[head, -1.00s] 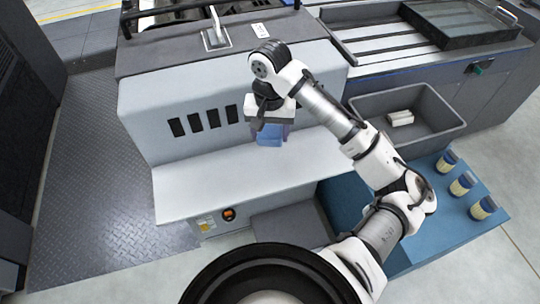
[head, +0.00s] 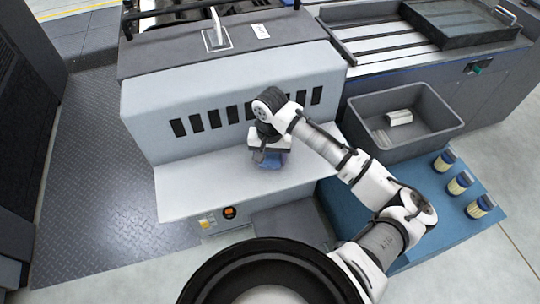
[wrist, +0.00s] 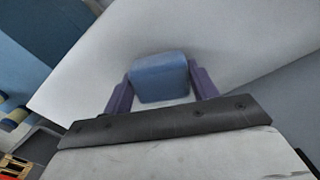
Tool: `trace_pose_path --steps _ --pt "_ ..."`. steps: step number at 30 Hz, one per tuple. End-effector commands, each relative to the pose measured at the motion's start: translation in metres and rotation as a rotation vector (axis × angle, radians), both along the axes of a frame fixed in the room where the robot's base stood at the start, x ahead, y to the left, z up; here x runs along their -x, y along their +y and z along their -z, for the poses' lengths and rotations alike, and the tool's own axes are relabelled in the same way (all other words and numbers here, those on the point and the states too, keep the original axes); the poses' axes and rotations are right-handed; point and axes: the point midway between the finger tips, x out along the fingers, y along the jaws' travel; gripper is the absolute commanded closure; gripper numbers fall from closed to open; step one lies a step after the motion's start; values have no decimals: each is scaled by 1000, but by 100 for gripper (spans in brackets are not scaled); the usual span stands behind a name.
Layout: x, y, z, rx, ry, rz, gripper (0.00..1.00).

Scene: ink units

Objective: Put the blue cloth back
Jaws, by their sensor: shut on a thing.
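The blue cloth (wrist: 160,78) is a folded block between the two purple fingers of my gripper (wrist: 162,88) in the wrist view. The fingers press on its left and right sides. In the head view my gripper (head: 268,163) points down over the white ledge of the grey machine, and the cloth (head: 270,159) shows small and blue beneath my wrist. I cannot tell whether the cloth touches the ledge (head: 200,185).
The machine's slotted front (head: 230,95) rises behind the ledge. To the right, a grey bin (head: 440,128) holds a white block (head: 399,117). Several jars (head: 460,183) stand on the blue surface (head: 430,240). The ledge's left part is clear.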

Motion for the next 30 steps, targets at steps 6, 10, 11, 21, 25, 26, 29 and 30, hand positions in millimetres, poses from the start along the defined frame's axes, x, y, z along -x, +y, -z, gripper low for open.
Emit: trace_pose_path --steps 6,10,11,21,25,26,29,30 --pt "0 0 3 1 0 0 30" --pt "0 0 3 1 0 0 20" --pt "0 0 3 1 0 0 20" --pt "0 0 -7 0 -2 0 20" --pt "-1 0 -29 0 -4 -1 20" --pt "-1 1 -36 -1 -5 -2 20" --pt "-1 1 -60 -1 -4 -2 20" --pt "-1 1 -69 0 -4 -2 20"
